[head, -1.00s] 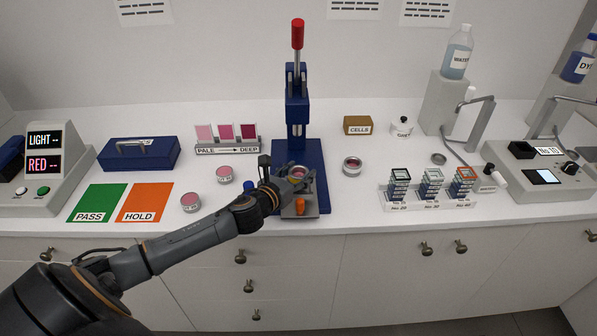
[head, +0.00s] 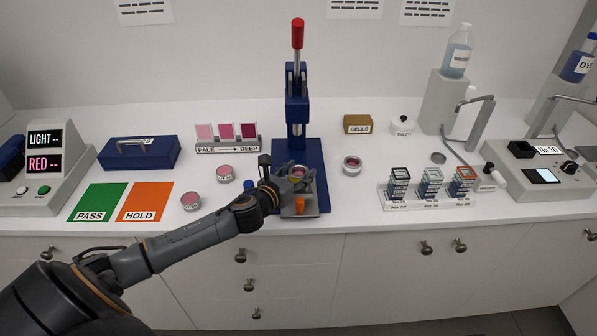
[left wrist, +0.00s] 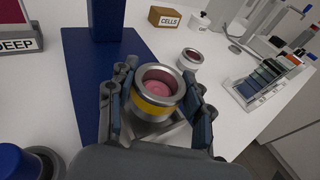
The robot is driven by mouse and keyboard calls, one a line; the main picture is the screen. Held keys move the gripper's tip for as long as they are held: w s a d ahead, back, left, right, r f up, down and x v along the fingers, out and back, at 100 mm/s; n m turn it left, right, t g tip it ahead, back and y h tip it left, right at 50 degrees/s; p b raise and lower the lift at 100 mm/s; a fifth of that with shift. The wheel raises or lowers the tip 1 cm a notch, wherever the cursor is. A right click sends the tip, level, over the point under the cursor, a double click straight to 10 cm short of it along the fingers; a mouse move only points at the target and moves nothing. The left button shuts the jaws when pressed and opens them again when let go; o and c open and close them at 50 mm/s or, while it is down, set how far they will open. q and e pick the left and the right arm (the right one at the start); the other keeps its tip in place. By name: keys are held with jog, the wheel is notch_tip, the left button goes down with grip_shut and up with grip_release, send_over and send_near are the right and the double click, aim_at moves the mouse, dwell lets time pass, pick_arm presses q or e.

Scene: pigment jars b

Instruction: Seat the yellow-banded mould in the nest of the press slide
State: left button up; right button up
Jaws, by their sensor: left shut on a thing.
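The yellow-banded mould (head: 299,171) is a steel ring with pink powder inside; its yellow band (left wrist: 149,106) shows in the left wrist view. My left gripper (head: 292,185) is shut on it, one finger on each side. It is upright over the press slide (head: 300,212), a grey plate with an orange knob at its front. The slide is at the front of the blue press (head: 296,100), clear of the ram. The mould and fingers hide the nest, so I cannot tell whether the mould's base is fully in it. My right gripper is out of view.
A second steel mould (head: 352,165) stands right of the press base. Two pink jars (head: 224,173) (head: 190,202) stand to the left, and a blue round thing (left wrist: 25,160) is close to my gripper. The counter between the press and the sample rack (head: 430,202) is mostly clear.

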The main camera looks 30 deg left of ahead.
pick_arm(q)
jog(key=shift+f+b, duration=0.85)
jog(key=shift+f, duration=0.3)
jog(key=o, duration=1.4)
jog(key=shift+s, duration=0.1)
jog(key=shift+s, duration=0.6)
jog(key=v, duration=0.9)
jog(key=shift+s+d, duration=0.1)
jog(key=shift+s, duration=0.3)
jog(key=shift+s+r, duration=0.2)
jog(key=shift+s, duration=0.1)
jog(key=shift+s+r, duration=0.1)
jog(key=shift+s, duration=0.05)
